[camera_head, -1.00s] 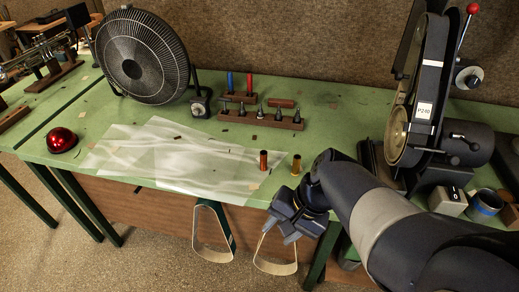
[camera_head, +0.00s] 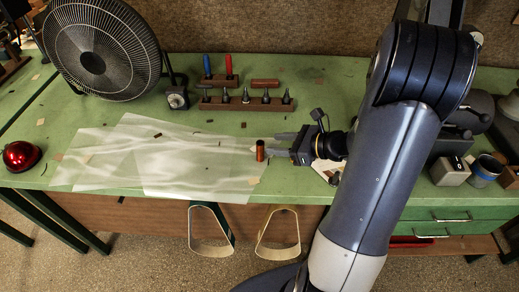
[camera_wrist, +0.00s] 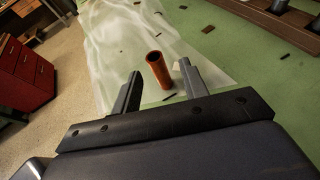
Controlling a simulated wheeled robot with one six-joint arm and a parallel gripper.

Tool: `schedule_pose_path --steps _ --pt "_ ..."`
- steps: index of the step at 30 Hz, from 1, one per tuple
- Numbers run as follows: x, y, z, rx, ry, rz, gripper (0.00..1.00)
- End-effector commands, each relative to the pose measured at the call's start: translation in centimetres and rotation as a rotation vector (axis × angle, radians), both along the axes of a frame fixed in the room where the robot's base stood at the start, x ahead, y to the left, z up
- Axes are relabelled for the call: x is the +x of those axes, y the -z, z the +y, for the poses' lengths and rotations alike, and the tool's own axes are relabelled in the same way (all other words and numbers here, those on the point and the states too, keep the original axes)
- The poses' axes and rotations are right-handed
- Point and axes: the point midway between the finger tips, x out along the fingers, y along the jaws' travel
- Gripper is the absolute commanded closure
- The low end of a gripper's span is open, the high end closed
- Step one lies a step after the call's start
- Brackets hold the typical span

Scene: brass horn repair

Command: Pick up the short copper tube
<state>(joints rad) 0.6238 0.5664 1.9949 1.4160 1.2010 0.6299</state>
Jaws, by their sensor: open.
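The short copper tube (camera_head: 260,150) stands upright on the clear plastic sheet (camera_head: 110,172), near its right end. My gripper (camera_head: 272,147) is low over the bench to the right of the tube, with its fingers pointing left toward it. The gripper is open and empty. In the wrist view the tube (camera_wrist: 158,70) stands just beyond the fingertips (camera_wrist: 160,82), in line with the gap between the two fingers. I cannot tell whether any finger touches it.
Behind stands a wooden rack (camera_head: 247,102) with several small tools. A fan (camera_head: 100,50) and a red dome (camera_head: 20,156) are at the left. At the right are a grey block (camera_head: 450,170) and a blue-banded cup (camera_head: 485,170). The sheet left of the tube is mostly clear.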

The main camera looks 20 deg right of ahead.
Motion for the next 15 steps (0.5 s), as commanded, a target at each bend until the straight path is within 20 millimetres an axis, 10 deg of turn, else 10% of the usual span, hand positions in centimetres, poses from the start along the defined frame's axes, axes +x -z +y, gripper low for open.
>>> schedule_pose_path --steps 15 --pt "2.9 1.6 4.2 -0.002 -0.007 0.001 0.58"
